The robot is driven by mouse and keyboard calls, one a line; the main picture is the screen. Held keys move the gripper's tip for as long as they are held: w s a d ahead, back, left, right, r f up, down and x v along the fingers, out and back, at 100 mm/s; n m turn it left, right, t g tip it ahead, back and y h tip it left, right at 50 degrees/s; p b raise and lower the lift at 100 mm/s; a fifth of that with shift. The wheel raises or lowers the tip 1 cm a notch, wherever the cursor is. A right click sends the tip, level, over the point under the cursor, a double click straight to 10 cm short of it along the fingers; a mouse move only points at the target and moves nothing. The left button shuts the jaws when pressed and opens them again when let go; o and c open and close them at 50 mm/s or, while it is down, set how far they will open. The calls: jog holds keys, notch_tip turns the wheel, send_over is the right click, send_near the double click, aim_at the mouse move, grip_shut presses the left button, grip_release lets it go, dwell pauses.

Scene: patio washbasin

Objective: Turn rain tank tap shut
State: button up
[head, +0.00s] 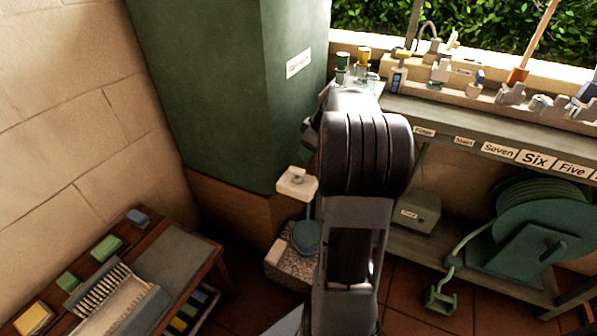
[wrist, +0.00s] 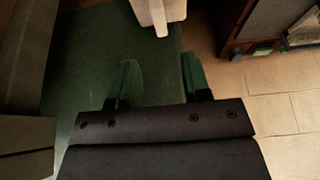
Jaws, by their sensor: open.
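The rain tank (head: 215,90) is a large dark green box at the upper left of the head view, with a white label near its right edge. A pale beige fitting (head: 297,182), which looks like the tap, sits at the tank's lower corner. In the wrist view a pale fitting (wrist: 154,12) with a short stub shows at the top edge, cut off; I take it to be the same one. My gripper (wrist: 160,76) is open with nothing between its two green fingers, apart from the fitting.
A blue-green vessel (head: 307,238) is below the fitting, by a speckled block (head: 292,268). A low wooden bench (head: 185,250) with brushes and blocks stands left. A labelled shelf (head: 480,135) with small items and a green hose reel (head: 530,235) are right.

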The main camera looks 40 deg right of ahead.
aim_at(297, 168)
jog(key=b+x, duration=0.3)
jog(key=x, duration=0.6)
jog(key=shift+f, duration=0.1)
grip_shut()
